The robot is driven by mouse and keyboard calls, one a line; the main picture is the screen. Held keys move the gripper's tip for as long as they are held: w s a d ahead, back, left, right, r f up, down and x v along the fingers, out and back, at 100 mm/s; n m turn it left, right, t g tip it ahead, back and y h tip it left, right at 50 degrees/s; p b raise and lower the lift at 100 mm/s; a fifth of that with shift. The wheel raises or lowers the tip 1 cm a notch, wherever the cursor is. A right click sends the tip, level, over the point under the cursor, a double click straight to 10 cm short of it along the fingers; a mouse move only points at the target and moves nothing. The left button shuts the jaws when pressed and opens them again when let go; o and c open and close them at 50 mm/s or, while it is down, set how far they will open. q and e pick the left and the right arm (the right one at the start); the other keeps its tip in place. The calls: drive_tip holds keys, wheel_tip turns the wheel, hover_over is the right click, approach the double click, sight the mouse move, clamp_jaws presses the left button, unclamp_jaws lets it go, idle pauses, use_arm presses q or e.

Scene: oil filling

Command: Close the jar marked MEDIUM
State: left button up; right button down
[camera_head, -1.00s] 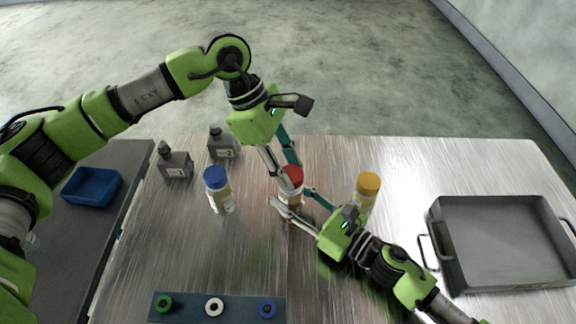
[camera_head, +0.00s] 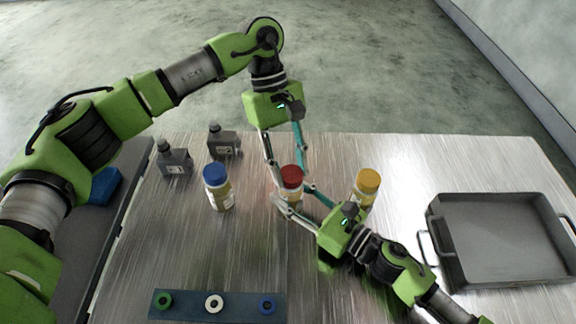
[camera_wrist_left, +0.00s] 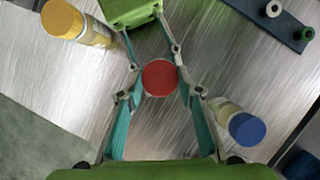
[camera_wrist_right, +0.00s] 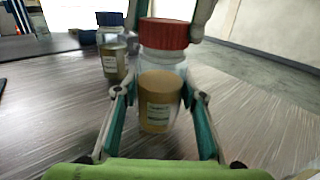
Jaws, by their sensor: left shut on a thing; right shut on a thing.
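The red-lidded jar (camera_head: 291,178) stands upright on the table between my two grippers. Its red lid (camera_wrist_right: 165,33) sits on the mouth of the clear jar body (camera_wrist_right: 159,103), which has a label too small to read. My right gripper (camera_head: 293,196) is shut around the jar body from the front right. My left gripper (camera_head: 287,170) points down from above, shut on the red lid, with a finger on each side. From above, the lid (camera_wrist_left: 159,77) shows round between the left fingers.
A blue-lidded jar (camera_head: 219,188) stands left and a yellow-lidded jar (camera_head: 366,190) right. Grey bottles (camera_head: 174,162) stand behind left. A strip with coloured rings (camera_head: 188,305) lies in front. A metal tray (camera_head: 450,275) is at right, a blue bin (camera_head: 104,187) at far left.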

use_arm(q)
drive_tip(key=m, duration=0.2)
drive_tip(key=m+y, duration=0.1)
drive_tip(key=m, duration=0.1)
drive_tip(key=m+y, duration=0.1)
drive_tip(key=shift+d+m+g, duration=0.3)
drive_tip(key=shift+m, duration=0.1)
drive_tip(key=m+y, duration=0.1)
drive_tip(key=m, duration=0.2)
drive_tip(key=shift+d+m+y, duration=0.1)
drive_tip(key=shift+m+y, duration=0.3)
drive_tip(key=m+t+y, duration=0.1)
drive_tip(key=m, duration=0.3)
drive_tip(key=m+t+y, duration=0.1)
drive_tip(key=m, duration=0.3)
drive_tip(key=shift+d, duration=0.1)
drive_tip(key=o, duration=0.7)
drive_tip(key=shift+s, duration=0.1)
drive_tip(key=shift+r, duration=2.25)
